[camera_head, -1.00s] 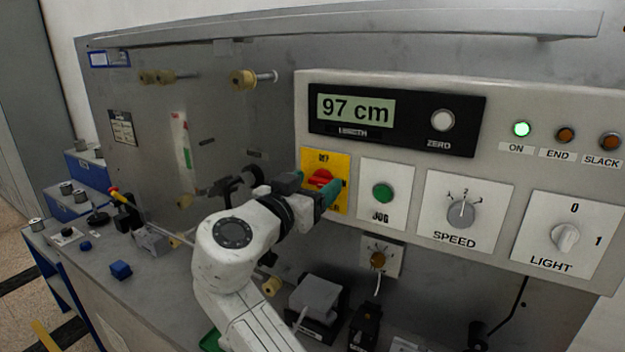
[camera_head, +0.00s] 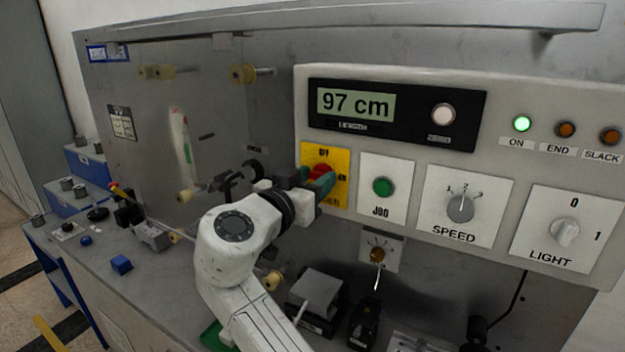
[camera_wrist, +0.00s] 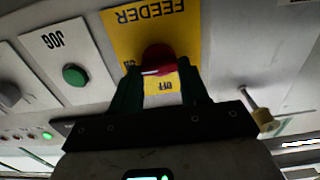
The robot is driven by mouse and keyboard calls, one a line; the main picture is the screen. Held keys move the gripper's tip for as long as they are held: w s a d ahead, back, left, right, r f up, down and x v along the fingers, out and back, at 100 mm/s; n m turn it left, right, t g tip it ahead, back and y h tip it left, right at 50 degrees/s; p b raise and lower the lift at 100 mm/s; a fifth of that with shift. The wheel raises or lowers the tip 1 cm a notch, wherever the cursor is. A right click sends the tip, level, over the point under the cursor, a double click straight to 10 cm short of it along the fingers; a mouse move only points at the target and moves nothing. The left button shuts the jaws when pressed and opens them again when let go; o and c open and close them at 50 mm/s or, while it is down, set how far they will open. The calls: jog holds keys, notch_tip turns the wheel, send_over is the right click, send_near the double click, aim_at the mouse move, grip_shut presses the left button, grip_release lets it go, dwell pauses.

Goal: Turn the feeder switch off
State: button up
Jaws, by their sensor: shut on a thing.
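The feeder switch is a red knob (camera_head: 320,170) on a yellow plate (camera_head: 341,163), left of the green JOG button. My gripper (camera_head: 318,181) is at the knob, and its teal fingers partly cover it in the head view. In the wrist view, which shows the panel upside down, the red knob (camera_wrist: 157,57) sits between the two fingers of my gripper (camera_wrist: 158,76), which are shut on it. The OFF mark on the yellow plate (camera_wrist: 130,27) shows between the fingers. The knob's exact angle is hard to tell.
The display (camera_head: 357,106) reads 97 cm and the green ON lamp (camera_head: 522,123) is lit. The JOG button (camera_head: 383,187), SPEED dial (camera_head: 461,208) and LIGHT switch (camera_head: 565,233) lie to the right. A spool peg (camera_wrist: 262,116) juts out beside the gripper in the wrist view.

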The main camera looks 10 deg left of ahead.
jog(key=shift+n, duration=0.3)
jog(key=n+b, duration=0.1)
jog(key=n, duration=0.2)
jog(key=shift+a+n, duration=0.15)
jog(key=shift+n, duration=0.25)
jog(key=n, duration=0.4)
jog(key=n+p, duration=0.2)
jog(key=n, duration=0.3)
jog(key=shift+a+n, duration=0.1)
jog(key=shift+n, duration=0.3)
jog(key=shift+f+n+p, duration=0.2)
jog(key=shift+n+p, duration=0.8)
jog(key=shift+n, duration=0.9)
jog(key=o, duration=1.1)
jog(key=shift+w, duration=0.1)
jog(key=shift+c, duration=0.2)
